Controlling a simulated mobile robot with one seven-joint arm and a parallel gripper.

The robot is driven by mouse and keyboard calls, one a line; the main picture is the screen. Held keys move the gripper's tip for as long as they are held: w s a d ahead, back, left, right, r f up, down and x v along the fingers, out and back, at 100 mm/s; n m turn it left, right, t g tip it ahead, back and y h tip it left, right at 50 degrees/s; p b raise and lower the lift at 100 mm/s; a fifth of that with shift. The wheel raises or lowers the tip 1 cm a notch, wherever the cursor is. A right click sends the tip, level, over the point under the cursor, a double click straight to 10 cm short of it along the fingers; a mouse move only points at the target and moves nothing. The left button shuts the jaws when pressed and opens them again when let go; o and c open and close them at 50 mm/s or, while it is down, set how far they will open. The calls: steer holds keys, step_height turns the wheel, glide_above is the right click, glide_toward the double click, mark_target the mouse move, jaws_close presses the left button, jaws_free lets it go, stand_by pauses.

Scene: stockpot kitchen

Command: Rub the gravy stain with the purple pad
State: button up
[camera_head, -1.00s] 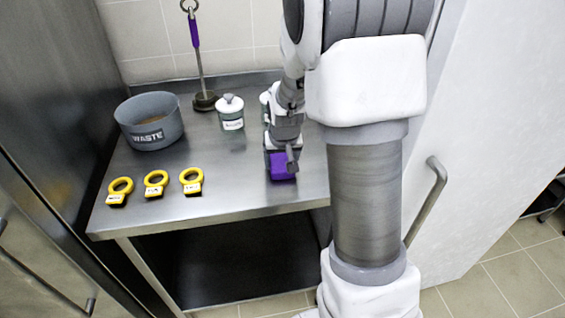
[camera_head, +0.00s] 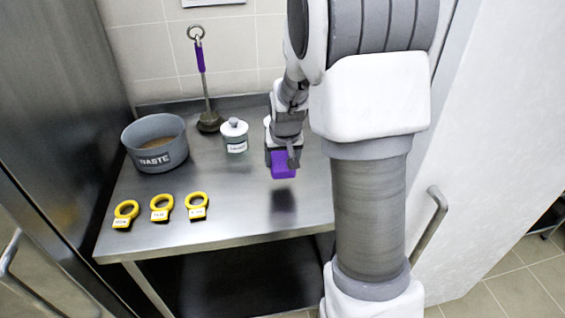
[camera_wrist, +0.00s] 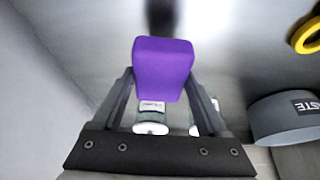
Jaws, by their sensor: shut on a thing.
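My gripper (camera_head: 283,156) is shut on the purple pad (camera_head: 283,166). It holds the pad above the steel table, with a dark shadow on the table below it. In the wrist view the purple pad (camera_wrist: 163,66) sits between both fingers and fills the middle of the picture. I cannot make out a gravy stain in either current view.
A grey waste tub (camera_head: 155,145) stands at the left of the steel table (camera_head: 240,215). Several yellow-ringed tools lie near its front. A purple-handled tool (camera_head: 201,80) stands at the back beside a lidded jar (camera_head: 235,136). The front right is clear.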

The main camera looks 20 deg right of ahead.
steer(key=shift+r+p, duration=0.5)
steer(key=shift+r, duration=0.6)
steer(key=shift+w, duration=0.15)
